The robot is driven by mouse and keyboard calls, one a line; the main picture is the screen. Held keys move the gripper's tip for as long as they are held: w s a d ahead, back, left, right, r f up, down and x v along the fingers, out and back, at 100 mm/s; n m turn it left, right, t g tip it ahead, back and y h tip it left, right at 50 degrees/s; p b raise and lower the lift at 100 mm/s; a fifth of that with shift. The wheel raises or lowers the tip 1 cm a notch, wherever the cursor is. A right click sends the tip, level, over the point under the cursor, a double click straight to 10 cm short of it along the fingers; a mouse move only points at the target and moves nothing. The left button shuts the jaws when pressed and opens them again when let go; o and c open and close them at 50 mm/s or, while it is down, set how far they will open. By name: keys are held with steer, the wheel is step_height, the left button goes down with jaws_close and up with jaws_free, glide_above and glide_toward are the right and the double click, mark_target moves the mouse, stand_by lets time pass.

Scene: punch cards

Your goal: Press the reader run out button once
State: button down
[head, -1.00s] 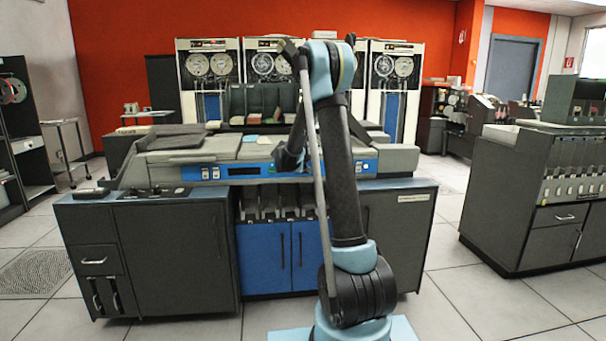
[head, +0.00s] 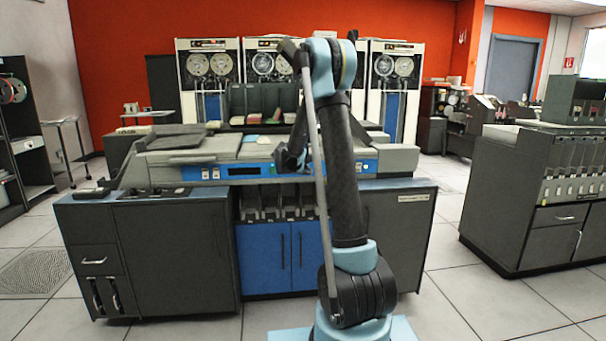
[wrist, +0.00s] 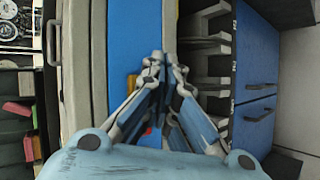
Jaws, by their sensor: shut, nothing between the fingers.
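The card machine's blue control strip (head: 240,172) runs along its front edge, with pale buttons at its left end and more controls right of my arm. The label of the reader run out button cannot be read, so I cannot tell which one it is. My gripper (wrist: 162,60) is shut and empty, its fingertips together over the blue strip in the wrist view (wrist: 126,40). A yellow-orange button (wrist: 131,83) shows just left of the fingers, partly hidden by them. I cannot tell whether the tips touch the panel. In the head view my arm covers part of the strip.
Blue cabinet doors (head: 265,258) and open card pockets (head: 272,208) lie below the strip. Another grey cabinet (head: 510,200) stands to the right, with clear floor between.

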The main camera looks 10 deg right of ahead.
steer(key=s, duration=0.5)
stand_by(0.4)
stand_by(0.5)
